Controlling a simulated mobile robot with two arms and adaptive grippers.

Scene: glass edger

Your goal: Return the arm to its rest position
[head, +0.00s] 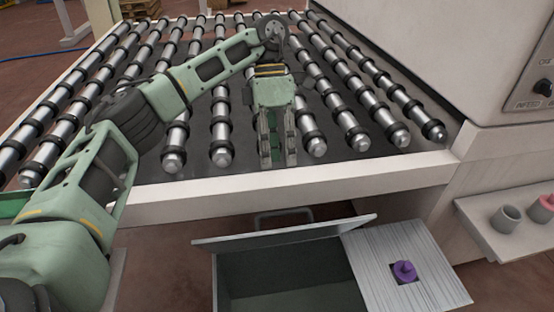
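My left arm comes in from the left and reaches over the roller table. Its green gripper (277,150) hangs pointing down near the table's front edge, above the rollers. The two fingers are close together with a narrow dark gap between them, and I see nothing held. Whether the fingertips touch each other is hard to tell. My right gripper is not in view.
The roller conveyor (300,180) has several metal rollers. Below its front edge is a grey box (290,285) with a raised lid (285,234). Beside it a striped board (440,285) bears a purple knob (404,270). A shelf (480,225) at right holds a grey cup (507,218).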

